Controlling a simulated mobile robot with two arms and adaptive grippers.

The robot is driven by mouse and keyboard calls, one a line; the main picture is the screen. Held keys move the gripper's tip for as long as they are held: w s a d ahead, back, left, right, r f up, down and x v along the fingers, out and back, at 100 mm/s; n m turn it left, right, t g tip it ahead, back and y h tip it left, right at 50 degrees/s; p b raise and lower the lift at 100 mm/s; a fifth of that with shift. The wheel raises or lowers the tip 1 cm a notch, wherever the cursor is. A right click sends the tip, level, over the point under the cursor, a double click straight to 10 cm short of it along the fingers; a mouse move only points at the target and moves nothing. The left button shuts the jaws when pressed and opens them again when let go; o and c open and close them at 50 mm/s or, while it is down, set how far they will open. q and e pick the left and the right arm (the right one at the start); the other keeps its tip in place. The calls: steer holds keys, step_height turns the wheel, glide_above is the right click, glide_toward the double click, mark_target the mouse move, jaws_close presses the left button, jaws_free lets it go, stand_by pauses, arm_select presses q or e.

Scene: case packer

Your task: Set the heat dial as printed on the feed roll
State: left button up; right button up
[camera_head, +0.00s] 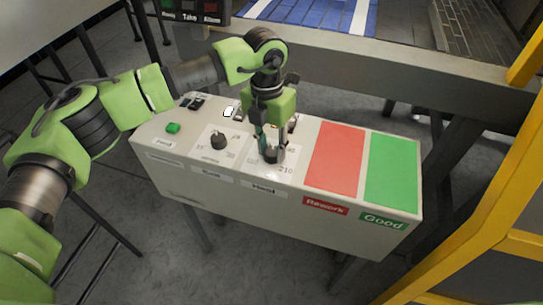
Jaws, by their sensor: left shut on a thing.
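The control box (190,170) stands in the middle with a pale top panel. The heat dial sits on the scale plate (286,169), where "210" is printed at the front right. My left gripper (271,157) points down over this plate and is shut on the heat dial, which is mostly hidden by the fingers. The pointer's setting cannot be read. Another black dial (218,140) stands on its own plate to the left, apart from the gripper. No feed roll can be made out. My right gripper is not in view.
A green button (173,128) is at the box's left end. A red "Rework" pad (336,158) and a green "Good" pad (392,172) cover the right part. A yellow frame (490,200) stands at the right. A machine bed (350,60) runs behind the box.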

arm_select(q)
steer(key=m+b, duration=0.4)
steer(key=shift+f, duration=0.2)
steer(key=m+b, duration=0.1)
steer(key=m, duration=0.2)
steer(key=shift+r+b, duration=0.1)
steer(key=shift+b, duration=0.2)
steer(key=shift+r+m, duration=0.1)
steer(key=shift+m, duration=0.7)
steer(key=shift+b, duration=0.3)
steer(key=o, duration=1.1)
